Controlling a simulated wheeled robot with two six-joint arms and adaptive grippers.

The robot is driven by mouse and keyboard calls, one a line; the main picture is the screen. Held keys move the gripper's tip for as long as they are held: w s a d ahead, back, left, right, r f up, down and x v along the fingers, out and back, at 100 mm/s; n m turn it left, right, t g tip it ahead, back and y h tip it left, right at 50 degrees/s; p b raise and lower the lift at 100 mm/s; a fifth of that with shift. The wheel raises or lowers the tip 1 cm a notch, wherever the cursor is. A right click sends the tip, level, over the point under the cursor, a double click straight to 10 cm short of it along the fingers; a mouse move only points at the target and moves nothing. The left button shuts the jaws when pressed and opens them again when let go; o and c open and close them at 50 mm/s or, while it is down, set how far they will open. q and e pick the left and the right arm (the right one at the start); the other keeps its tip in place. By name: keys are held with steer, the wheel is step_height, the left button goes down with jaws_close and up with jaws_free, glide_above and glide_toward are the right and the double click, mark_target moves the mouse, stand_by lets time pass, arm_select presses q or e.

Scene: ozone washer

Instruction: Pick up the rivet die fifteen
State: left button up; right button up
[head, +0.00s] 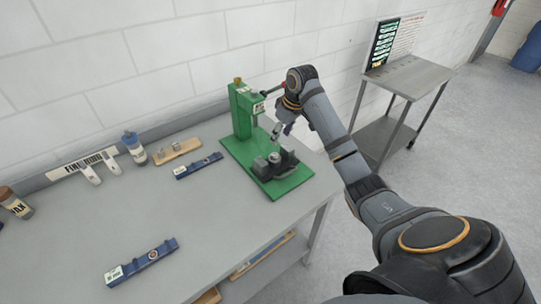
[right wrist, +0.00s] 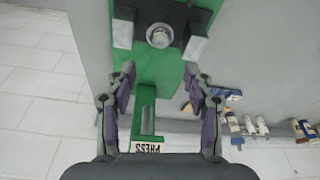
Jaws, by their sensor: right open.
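The label "fifteen" cannot be read on any part, so I cannot tell which piece is rivet die fifteen. A round silver die (right wrist: 159,36) sits in a dark holder between two grey blocks on the green press base (head: 233,153). The holder (head: 274,163) also shows in the head view. My right gripper (head: 279,131) is above the press base, beside the press column. In the right wrist view its two fingers (right wrist: 159,72) are spread apart with nothing between them, short of the silver die. My left gripper is not in view.
The green press (head: 243,112) stands near the wall. Blue racks (head: 198,166) (head: 142,262) and a wooden block (head: 177,151) with small metal parts lie on the grey table (head: 215,225). Bottles (head: 134,148) stand at the back left. The table's middle is clear.

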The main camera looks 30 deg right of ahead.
mark_target(275, 154)
steer(key=x, duration=0.2)
steer(key=p+x, duration=0.1)
steer(key=shift+s+a+f, duration=0.1)
steer(key=shift+s+f, duration=0.1)
steer(key=shift+f, duration=0.25)
steer(key=shift+w+f, duration=0.2)
steer(key=shift+f, duration=0.15)
steer(key=shift+w+f, duration=0.1)
steer(key=shift+f, duration=0.05)
steer(key=shift+p+x, duration=0.7)
steer(key=shift+x, duration=0.05)
steer(key=x, duration=0.2)
steer(key=shift+f+p, duration=0.3)
steer(key=shift+f, duration=0.1)
steer(key=shift+w+f, duration=0.15)
steer(key=shift+f, duration=0.25)
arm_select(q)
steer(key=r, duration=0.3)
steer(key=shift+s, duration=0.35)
arm_select(e)
steer(key=shift+r, duration=0.1)
jaws_close()
